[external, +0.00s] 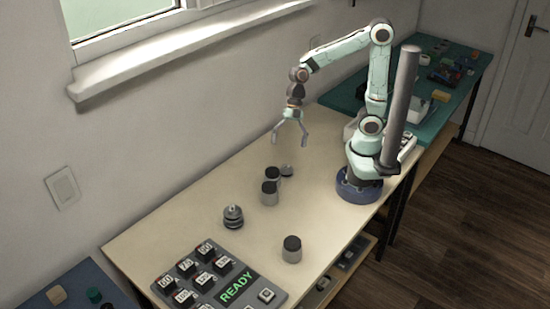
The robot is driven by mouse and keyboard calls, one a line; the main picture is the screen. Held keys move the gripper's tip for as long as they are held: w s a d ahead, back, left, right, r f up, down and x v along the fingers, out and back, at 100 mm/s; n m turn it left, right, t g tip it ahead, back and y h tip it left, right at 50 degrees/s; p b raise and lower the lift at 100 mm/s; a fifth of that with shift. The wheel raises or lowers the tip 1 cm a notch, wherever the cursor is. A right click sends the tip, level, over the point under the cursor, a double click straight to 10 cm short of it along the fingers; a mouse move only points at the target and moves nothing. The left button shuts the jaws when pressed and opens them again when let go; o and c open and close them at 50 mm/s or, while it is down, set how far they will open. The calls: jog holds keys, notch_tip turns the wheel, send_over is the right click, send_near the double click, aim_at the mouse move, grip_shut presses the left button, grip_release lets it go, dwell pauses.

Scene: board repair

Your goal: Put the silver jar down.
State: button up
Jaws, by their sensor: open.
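Three silver jars with dark tops stand upright on the pale table (186,226). One silver jar (269,197) is near the middle. A second silver jar (272,178) stands just behind it, partly hidden by it. A third silver jar (292,254) stands apart, nearer the front right. I cannot tell which is the task's jar. My gripper (290,143) is open with its fingers spread and pointing down. It appears empty, in the air above the back of the table, and touches none of the jars.
A small low grey item (287,170) lies beside the rear jar. A dark stacked round object (233,217) stands left of centre. A grey panel with black blocks and a green READY display (238,288) fills the front. The table's left side is clear.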

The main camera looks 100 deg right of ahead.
jog(key=w+d+f+y, duration=0.2)
jog(key=w+d+f, duration=0.2)
jog(key=w+f, duration=0.1)
jog(key=m+t+y, duration=0.3)
jog(key=m, duration=0.1)
send_over(276, 168)
jog(key=w, duration=0.2)
jog(key=f, duration=0.8)
jog(key=shift+w+a+f, duration=0.15)
jog(key=shift+a+f, duration=0.1)
jog(key=shift+f, duration=0.1)
jog(key=s+d+f+m, duration=0.1)
jog(key=f, duration=0.1)
jog(key=s+d+f+m+t, duration=0.1)
jog(key=s+d+f+m, duration=0.1)
jog(key=s+f, duration=0.1)
jog(key=shift+d+f+m+t, duration=0.25)
jog(key=shift+f+m+t, duration=0.05)
jog(key=shift+d, duration=0.2)
jog(key=x, duration=0.6)
jog(key=shift+w+a, duration=0.15)
jog(key=shift+a, duration=0.05)
jog(key=shift+f, duration=0.1)
jog(key=c, duration=1.3)
